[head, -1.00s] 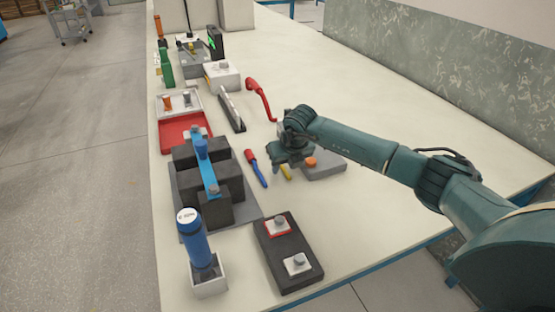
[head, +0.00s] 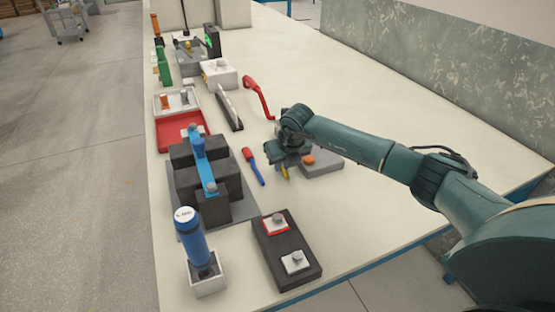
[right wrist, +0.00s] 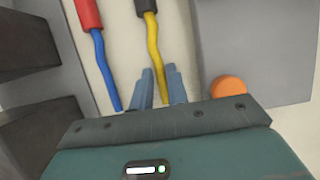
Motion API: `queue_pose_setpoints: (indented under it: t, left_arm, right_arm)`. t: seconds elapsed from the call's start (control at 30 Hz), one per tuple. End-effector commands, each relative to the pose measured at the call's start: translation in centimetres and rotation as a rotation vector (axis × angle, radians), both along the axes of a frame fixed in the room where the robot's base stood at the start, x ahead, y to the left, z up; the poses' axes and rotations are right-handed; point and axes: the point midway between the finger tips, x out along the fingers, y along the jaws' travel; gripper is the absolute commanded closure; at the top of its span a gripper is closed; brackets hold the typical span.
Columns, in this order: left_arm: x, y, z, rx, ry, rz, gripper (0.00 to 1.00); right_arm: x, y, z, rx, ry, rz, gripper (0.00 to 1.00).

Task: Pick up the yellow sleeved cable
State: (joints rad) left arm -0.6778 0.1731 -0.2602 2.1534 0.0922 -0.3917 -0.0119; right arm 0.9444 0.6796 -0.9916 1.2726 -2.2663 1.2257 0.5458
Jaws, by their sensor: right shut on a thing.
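The yellow cable (right wrist: 154,48) with a black sleeve (right wrist: 146,6) runs between the two blue-grey fingers of my right gripper (right wrist: 158,88) in the right wrist view. The fingers are shut on its yellow part. In the head view my right gripper (head: 284,166) points down at the table, and only a short piece of the yellow cable (head: 284,173) shows below it. The black sleeve is hidden there. I cannot tell whether the cable is clear of the table. My left gripper is not in view.
A blue cable with a red sleeve (head: 251,164) lies close to the left. A grey block with an orange knob (head: 324,166) is close on the right. Black battery blocks (head: 222,182) stand further left, and a dark two-terminal block (head: 287,252) is nearer. The table's right side is clear.

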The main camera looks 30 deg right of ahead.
Motion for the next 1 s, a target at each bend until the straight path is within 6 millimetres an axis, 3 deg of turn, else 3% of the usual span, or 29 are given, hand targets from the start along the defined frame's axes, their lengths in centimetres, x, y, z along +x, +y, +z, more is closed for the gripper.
queue_pose_setpoints:
  t: [0.17, 0.6, 1.0]
  left_arm:
    - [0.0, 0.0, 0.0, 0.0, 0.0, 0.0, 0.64]
    - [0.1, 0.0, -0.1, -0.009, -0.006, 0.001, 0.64]
    - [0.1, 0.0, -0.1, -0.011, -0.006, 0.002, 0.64]
  right_arm:
    - [0.1, -0.1, 1.2, 0.0, -0.004, 0.0, 1.0]
    - [0.1, 0.0, 9.1, 0.0, -0.004, 0.0, 1.0]
    - [0.0, 0.0, 10.1, 0.0, -0.001, 0.0, 1.0]
